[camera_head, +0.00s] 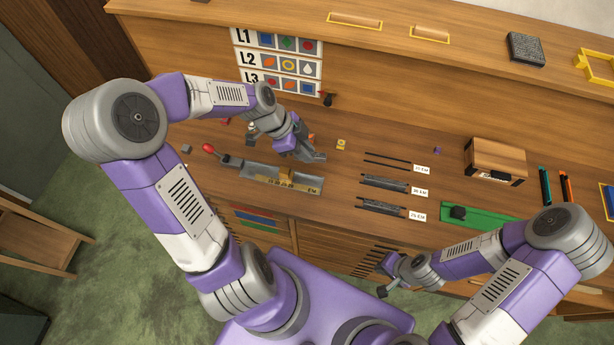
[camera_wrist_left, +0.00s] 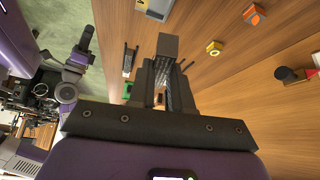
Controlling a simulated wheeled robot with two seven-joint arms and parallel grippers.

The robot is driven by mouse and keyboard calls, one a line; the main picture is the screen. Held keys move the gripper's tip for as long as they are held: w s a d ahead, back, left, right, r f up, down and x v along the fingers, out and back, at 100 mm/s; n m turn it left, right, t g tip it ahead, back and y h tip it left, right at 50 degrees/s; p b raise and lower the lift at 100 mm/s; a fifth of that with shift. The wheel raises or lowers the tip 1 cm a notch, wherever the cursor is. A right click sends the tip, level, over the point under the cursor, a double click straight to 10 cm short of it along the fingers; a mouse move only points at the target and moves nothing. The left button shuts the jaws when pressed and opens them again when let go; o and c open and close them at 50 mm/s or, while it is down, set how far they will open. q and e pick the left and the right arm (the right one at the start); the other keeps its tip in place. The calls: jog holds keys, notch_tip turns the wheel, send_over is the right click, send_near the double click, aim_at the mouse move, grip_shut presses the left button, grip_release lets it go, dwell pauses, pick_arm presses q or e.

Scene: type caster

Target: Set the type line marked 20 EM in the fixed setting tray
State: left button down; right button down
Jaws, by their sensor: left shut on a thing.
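The grey setting tray (camera_head: 255,172) lies on the bench, with a yellow strip marked EM along its front and a yellow block in it. A lever with a red knob is at its left end. My left gripper (camera_head: 316,157) is just above and right of the tray's far side. It is shut on a small grey block (camera_wrist_left: 167,45), which shows at the fingertips in the left wrist view. Three dark type lines, top (camera_head: 388,160), middle (camera_head: 385,184) and bottom (camera_head: 383,207), lie to the right with white EM labels, too small to read surely. My right gripper (camera_head: 386,277) hangs before the bench front, its jaws unclear.
A wooden box (camera_head: 495,161) and a green tray (camera_head: 475,214) stand at the right. A small yellow piece (camera_head: 341,144) and a loose grey block (camera_head: 187,149) lie on the bench. A chart marked L1 to L3 (camera_head: 278,62) stands behind. Bare bench lies between the tray and type lines.

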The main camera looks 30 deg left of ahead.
pick_arm(q)
jog(key=shift+s+a+r+m+g+p, duration=0.2)
jog(key=shift+s+r+m+g+p, duration=0.15)
jog(key=shift+m, duration=0.35)
jog(key=shift+f+b, duration=0.8)
jog(key=shift+f, duration=4.15)
jog(key=shift+s, duration=0.1)
jog(key=shift+f, duration=0.1)
jog(key=shift+f+b, duration=0.45)
jog(key=shift+f, duration=0.05)
jog(key=c, duration=1.1)
grip_release()
jog(key=shift+o, duration=0.2)
jog(key=shift+r, duration=0.1)
